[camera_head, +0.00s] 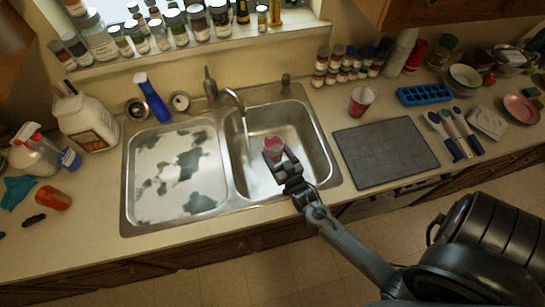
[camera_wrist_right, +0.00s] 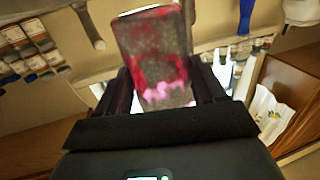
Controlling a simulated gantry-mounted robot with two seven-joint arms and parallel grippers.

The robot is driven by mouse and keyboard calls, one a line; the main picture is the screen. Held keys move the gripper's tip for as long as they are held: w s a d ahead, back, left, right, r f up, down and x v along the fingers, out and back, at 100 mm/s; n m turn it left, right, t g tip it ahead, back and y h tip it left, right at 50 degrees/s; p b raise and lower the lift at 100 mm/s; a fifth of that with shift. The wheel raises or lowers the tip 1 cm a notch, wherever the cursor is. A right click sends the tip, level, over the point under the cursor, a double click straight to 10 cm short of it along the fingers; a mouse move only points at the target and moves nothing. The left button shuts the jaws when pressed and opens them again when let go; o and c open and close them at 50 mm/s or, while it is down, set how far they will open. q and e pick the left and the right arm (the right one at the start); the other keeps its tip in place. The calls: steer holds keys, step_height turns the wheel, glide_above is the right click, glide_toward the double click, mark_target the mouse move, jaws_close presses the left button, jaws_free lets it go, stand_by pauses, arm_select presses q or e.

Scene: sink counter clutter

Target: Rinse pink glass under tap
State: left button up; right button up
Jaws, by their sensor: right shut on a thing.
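The pink glass (camera_head: 273,146) is over the right basin of the double sink (camera_head: 313,150). My right gripper (camera_head: 275,155) is shut on it. In the right wrist view the glass (camera_wrist_right: 155,50) stands between the two dark fingers (camera_wrist_right: 160,95), tinted pink-red with mottled patches. The tap (camera_head: 235,98) stands behind the sink, and a thin stream of water (camera_head: 246,132) falls from its spout into the right basin. The glass is to the right of the stream and looks apart from it. My left gripper is not in view.
The left basin (camera_head: 180,172) holds cloudy water with dark patches. A grey mat (camera_head: 386,152), a red patterned cup (camera_head: 361,100) and a blue ice tray (camera_head: 424,95) lie to the right. Bottles (camera_head: 88,122) crowd the left counter. Jars line the window sill (camera_head: 190,53).

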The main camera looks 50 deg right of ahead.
steer(key=shift+w+f, duration=0.1)
steer(key=shift+w, duration=0.05)
steer(key=shift+w+d+b, duration=0.15)
steer(key=shift+w+b, duration=0.4)
steer(key=shift+w, duration=0.1)
steer(key=w+d+f+b, duration=0.1)
steer(key=w+f+b, duration=0.2)
steer(key=w+b, duration=0.8)
steer(key=shift+w+f, duration=0.35)
steer(key=shift+w, duration=1.65)
steer(key=shift+d, duration=0.15)
steer(key=shift+d, duration=0.15)
steer(key=shift+d, duration=0.45)
